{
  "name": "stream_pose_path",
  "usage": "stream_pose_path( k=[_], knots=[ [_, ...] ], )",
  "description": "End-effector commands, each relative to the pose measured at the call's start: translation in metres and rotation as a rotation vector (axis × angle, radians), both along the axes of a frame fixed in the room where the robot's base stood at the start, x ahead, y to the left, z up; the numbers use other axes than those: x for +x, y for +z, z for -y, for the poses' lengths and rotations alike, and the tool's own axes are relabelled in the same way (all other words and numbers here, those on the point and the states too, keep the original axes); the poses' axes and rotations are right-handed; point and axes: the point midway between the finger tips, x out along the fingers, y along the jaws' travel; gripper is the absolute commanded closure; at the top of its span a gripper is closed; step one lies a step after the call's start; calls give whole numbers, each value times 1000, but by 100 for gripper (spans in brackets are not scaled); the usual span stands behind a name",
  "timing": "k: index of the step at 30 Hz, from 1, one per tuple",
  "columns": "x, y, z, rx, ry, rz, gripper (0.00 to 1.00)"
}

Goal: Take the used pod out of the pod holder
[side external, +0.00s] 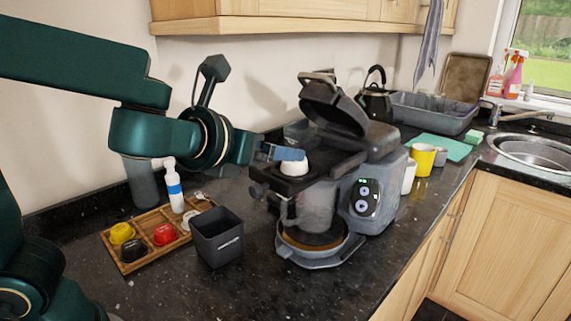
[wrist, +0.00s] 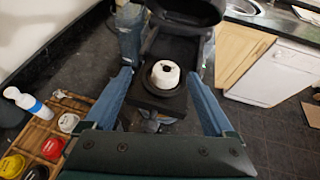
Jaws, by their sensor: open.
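The used pod (side external: 294,167) is white and sits in the dark pod holder (side external: 289,176), which is out at the front of the coffee machine (side external: 375,172). In the wrist view the pod (wrist: 163,75) shows a dark mark on its top, and the holder (wrist: 163,102) surrounds it. The machine's lid (side external: 334,104) is raised. My gripper (side external: 287,154) is at the pod, with its blue fingers open. In the wrist view its fingers stand apart on either side of the holder, and nothing is gripped. The far finger is mostly hidden in the side view.
A dark square bin (side external: 217,237) stands left of the machine. A wooden tray (side external: 147,226) holds several coloured pods, with a white bottle (side external: 174,186) beside it. A yellow mug (side external: 423,160), black kettle (side external: 375,97) and sink (side external: 530,148) are to the right. The front counter is clear.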

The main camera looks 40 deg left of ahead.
Motion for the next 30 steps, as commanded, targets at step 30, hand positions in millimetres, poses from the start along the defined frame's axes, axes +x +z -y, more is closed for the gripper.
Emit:
stream_pose_path(
  k=[30],
  knots=[
    [44,-29,2,2,-27,-19,34]
  ],
)
